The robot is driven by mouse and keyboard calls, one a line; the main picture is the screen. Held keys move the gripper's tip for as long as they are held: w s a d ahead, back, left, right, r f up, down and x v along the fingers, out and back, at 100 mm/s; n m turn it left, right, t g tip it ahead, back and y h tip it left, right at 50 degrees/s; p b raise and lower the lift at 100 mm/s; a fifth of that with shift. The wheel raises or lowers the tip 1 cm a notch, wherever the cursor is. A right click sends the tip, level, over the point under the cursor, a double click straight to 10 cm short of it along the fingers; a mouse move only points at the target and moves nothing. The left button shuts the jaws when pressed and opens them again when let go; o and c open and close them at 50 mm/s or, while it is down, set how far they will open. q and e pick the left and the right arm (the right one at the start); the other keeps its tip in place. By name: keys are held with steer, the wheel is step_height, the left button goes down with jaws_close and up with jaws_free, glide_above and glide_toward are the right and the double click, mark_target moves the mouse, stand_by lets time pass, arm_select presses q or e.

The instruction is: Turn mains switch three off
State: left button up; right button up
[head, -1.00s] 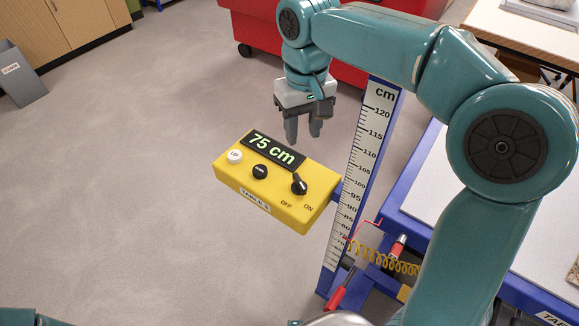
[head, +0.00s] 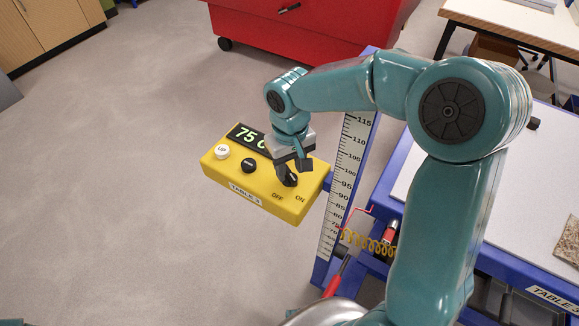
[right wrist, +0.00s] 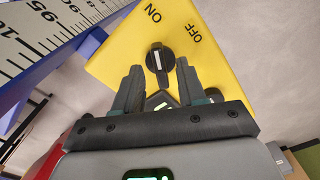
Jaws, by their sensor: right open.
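The switch is a black rotary knob (right wrist: 159,62) with a white line on a yellow control box (head: 225,175) labelled TABLE 3. OFF and ON are printed beside it. In the right wrist view the white line points roughly towards ON. My right gripper (right wrist: 157,68) is open, with one finger on each side of the knob; I cannot tell whether either touches it. In the head view the right gripper (head: 288,178) is over the knob and hides most of it. My left gripper is not in view.
The box also has a white UP button (head: 222,152), a black button (head: 249,165) and a partly hidden display (head: 243,134). A cm scale (head: 347,165) stands just right of it, beside a blue-framed table (head: 425,170). A red cabinet (head: 310,35) is behind. Floor at left is clear.

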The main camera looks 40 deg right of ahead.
steer(key=shift+w+f, duration=0.15)
steer(key=shift+f, duration=0.35)
steer(key=shift+d, duration=0.1)
jaws_close()
